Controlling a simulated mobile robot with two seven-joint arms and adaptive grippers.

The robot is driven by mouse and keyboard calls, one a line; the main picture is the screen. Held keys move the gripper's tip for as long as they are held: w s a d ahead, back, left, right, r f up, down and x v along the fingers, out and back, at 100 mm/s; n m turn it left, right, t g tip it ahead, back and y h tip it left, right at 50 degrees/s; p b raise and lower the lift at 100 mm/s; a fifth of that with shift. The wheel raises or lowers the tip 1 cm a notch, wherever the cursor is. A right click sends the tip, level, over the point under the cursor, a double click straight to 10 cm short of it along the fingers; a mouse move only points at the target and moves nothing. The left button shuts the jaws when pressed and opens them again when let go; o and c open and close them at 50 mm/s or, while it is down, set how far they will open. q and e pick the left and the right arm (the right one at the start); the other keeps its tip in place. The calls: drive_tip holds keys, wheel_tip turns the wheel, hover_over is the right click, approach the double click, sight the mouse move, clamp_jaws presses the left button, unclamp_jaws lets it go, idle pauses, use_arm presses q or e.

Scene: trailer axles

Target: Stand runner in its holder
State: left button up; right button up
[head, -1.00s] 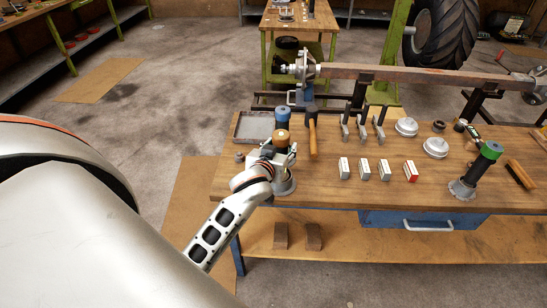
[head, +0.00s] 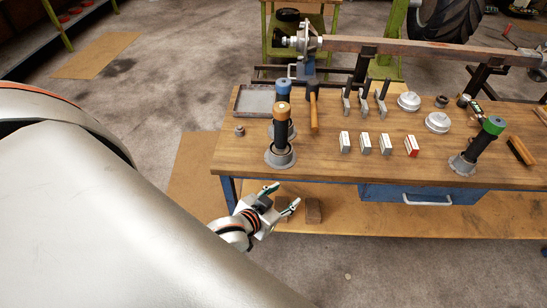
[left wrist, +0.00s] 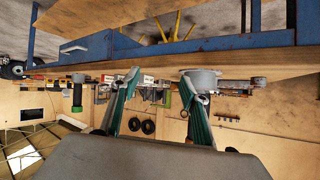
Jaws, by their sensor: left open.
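Three dark runners with coloured ends show in the head view. The orange-topped runner (head: 282,130) stands roughly upright in a grey round holder (head: 281,158) near the table's front left edge. The blue-topped runner (head: 284,92) stands just behind it, its base partly hidden. The green-topped runner (head: 482,143) stands in a grey holder (head: 461,166) at the right; it also shows in the left wrist view (left wrist: 78,92). My left gripper (head: 284,194) is open and empty, in front of the table edge, clear of the orange-topped runner. My right gripper is out of view.
A grey tray (head: 255,101), a hammer (head: 313,115), several small blocks (head: 365,144), clamps (head: 364,103) and round metal caps (head: 437,122) occupy the wooden table. A small nut (head: 239,131) lies left of the holder. A blue drawer (head: 420,194) hangs under the front edge.

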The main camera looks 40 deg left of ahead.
use_arm(q)
drive_tip(key=s+d+f+m+g+h, duration=0.1)
drive_tip(key=s+d+f+m+h, duration=0.1)
drive_tip(key=s+f, duration=0.7)
wheel_tip(320, 180, down, 2)
drive_tip(key=shift+s+d+f+m+g, duration=0.2)
drive_tip(key=shift+s+d+m+g, duration=0.15)
drive_tip(key=shift+d, duration=0.55)
